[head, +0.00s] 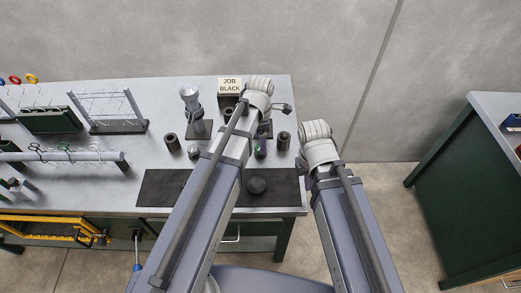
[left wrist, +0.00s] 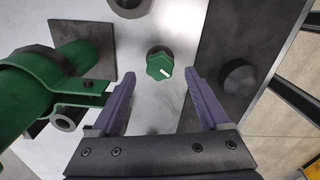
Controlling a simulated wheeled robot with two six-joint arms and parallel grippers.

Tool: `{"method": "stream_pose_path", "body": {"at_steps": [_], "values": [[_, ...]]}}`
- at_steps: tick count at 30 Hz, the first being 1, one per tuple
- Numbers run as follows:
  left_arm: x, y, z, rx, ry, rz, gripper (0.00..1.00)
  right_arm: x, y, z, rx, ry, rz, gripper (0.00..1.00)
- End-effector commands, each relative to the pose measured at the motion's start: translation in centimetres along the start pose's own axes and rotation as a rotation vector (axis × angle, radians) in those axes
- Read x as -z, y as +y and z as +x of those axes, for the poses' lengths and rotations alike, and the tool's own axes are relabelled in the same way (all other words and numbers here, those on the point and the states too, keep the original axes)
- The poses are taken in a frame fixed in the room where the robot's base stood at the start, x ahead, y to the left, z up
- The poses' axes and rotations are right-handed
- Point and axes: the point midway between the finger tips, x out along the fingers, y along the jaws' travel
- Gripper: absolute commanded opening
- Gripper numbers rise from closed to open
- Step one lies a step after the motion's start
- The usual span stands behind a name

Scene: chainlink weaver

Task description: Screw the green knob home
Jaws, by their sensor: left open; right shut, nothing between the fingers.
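The green knob (left wrist: 160,66) is star-shaped with a white mark on its face. It shows in the left wrist view over a pale metal surface, with a dark round edge behind it. My left gripper (left wrist: 161,78) is open, its two purple fingers on either side of the knob with gaps between. I cannot tell how high the fingers are above it. In the head view only a small green spot (head: 259,150) shows beside my left arm, which hides most of that area. My right arm ends over the floor right of the bench; its gripper is hidden.
A green pipe with a clamp (left wrist: 45,88) lies close left of the fingers. A black domed piece (left wrist: 238,77) sits on the dark mat (head: 158,190) to the right. Dark cylinders (head: 283,140), a JOB BLACK sign (head: 230,85) and wire racks (head: 105,106) stand on the bench.

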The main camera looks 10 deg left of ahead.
Motion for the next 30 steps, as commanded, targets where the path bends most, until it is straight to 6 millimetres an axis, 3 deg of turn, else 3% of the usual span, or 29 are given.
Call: {"method": "stream_pose_path", "body": {"at_steps": [1, 6, 17, 30], "values": [[0.0, 0.0, 1.4, 0.0, 0.0, 0.0, 0.79, 0.1, -0.1, 1.4, 0.0, 0.0, 0.0, 0.0], [0.0, 0.0, 2.9, 0.0, 0.0, 0.0, 0.79, 0.2, -0.3, 2.9, 0.0, 0.0, 0.0, 0.0], [0.0, 0.0, 3.0, 0.0, 0.0, 0.0, 0.79, 0.2, -0.3, 3.0, 0.0, 0.0, 0.0, 0.0], [0.0, 0.0, 3.0, 0.0, 0.0, 0.0, 0.3, 0.2, -0.3, 3.0, 0.0, 0.0, 0.0, 0.0]]}}
